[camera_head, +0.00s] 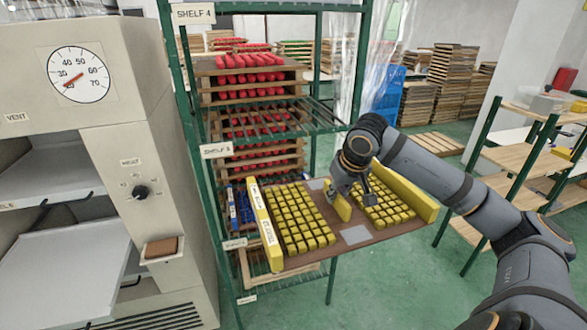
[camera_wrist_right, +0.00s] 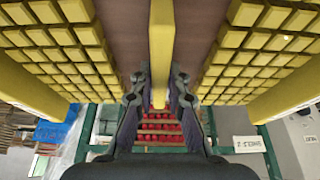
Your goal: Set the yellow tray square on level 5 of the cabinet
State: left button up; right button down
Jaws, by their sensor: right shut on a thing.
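The yellow tray (camera_head: 264,224) has a brown base, tall yellow side walls, a yellow centre bar and two blocks of small yellow pieces. My right gripper (camera_head: 343,193) is over its middle, shut on the centre bar. In the right wrist view the fingers flank the yellow bar (camera_wrist_right: 161,60), with the pieces on both sides. The tray is held out in front of the green rack. The beige cabinet (camera_head: 150,90) stands at the left, with grey shelves (camera_head: 72,268) in its opening. No level 5 label is readable. My left gripper is out of view.
The green rack (camera_head: 181,90) holds wooden trays of red pieces (camera_head: 250,62), with shelf labels on its front. Blue pieces lie behind the tray's left wall. A shelving unit (camera_head: 520,150) stands at the right. Green floor is open between it and the rack.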

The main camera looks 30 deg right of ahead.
jog(key=w+a+f+n, duration=0.1)
jog(key=w+a+f, duration=0.15)
jog(key=f, duration=0.65)
jog(key=w+a+f+n, duration=0.15)
jog(key=a+f, duration=0.25)
jog(key=f, duration=0.6)
jog(key=s+a+f, duration=0.3)
jog(key=a+f, duration=0.4)
jog(key=s+a+f+y, duration=0.1)
jog(key=s+a+f, duration=0.2)
jog(key=a+f, duration=0.3)
jog(key=shift+s+a+f, duration=0.15)
jog(key=shift+a+f, duration=0.25)
jog(key=shift+a, duration=0.85)
